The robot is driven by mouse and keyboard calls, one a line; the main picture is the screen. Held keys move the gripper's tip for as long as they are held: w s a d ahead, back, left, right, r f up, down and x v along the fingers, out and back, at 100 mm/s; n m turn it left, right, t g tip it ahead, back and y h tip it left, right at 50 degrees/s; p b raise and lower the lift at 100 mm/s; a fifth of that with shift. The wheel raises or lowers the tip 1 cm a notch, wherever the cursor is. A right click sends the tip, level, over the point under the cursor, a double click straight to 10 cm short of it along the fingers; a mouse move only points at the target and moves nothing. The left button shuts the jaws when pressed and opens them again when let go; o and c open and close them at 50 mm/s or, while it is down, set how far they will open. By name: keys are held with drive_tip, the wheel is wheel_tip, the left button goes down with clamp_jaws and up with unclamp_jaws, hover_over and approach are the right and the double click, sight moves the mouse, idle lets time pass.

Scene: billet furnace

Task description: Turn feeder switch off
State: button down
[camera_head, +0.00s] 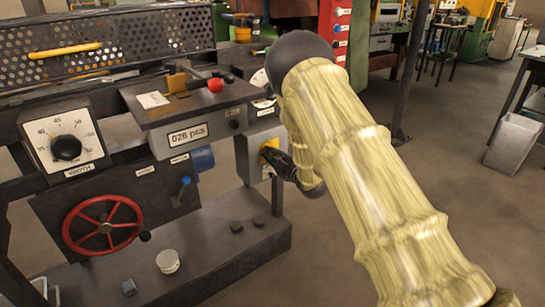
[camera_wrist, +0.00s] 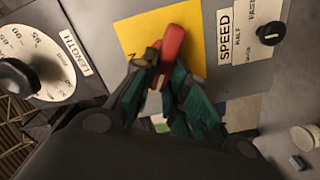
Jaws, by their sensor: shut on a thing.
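The feeder switch has a red handle (camera_wrist: 171,40) on a yellow plate (camera_wrist: 137,32) on the machine's grey front. In the wrist view my gripper (camera_wrist: 164,72) has its dark teal fingers on both sides of the handle's lower part and is shut on it. The handle stands nearly upright in that view, leaning slightly. In the head view the yellow plate (camera_head: 268,150) shows at the right end of the machine. My gripper (camera_head: 279,161) reaches it there, and the arm and fingers hide the handle. The plate's lettering is mostly covered.
A black speed knob (camera_wrist: 270,32) sits right of the plate in the wrist view, and a length dial (camera_wrist: 40,62) sits left. In the head view, a red handwheel (camera_head: 104,228), a red-knobbed lever (camera_head: 215,85) and a width dial (camera_head: 66,147) are further left on the machine.

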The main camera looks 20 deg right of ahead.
drive_tip(key=shift+s+a+f+n+b, duration=0.15)
drive_tip(key=shift+n+b, duration=0.3)
drive_tip(key=shift+n, duration=0.55)
drive_tip(key=shift+w+f+n+b, duration=0.1)
drive_tip(key=shift+f+n+b, duration=0.25)
drive_tip(key=shift+n, duration=0.65)
drive_tip(key=shift+s+a+f+n+b, duration=0.1)
drive_tip(key=shift+n+b, duration=0.45)
drive_tip(key=shift+n, duration=0.45)
drive_tip(key=c, duration=1.4)
unclamp_jaws()
drive_tip(key=shift+d, duration=0.1)
drive_tip(key=v, duration=1.1)
drive_tip(key=shift+s+d+r, duration=0.1)
drive_tip(key=shift+s, duration=0.3)
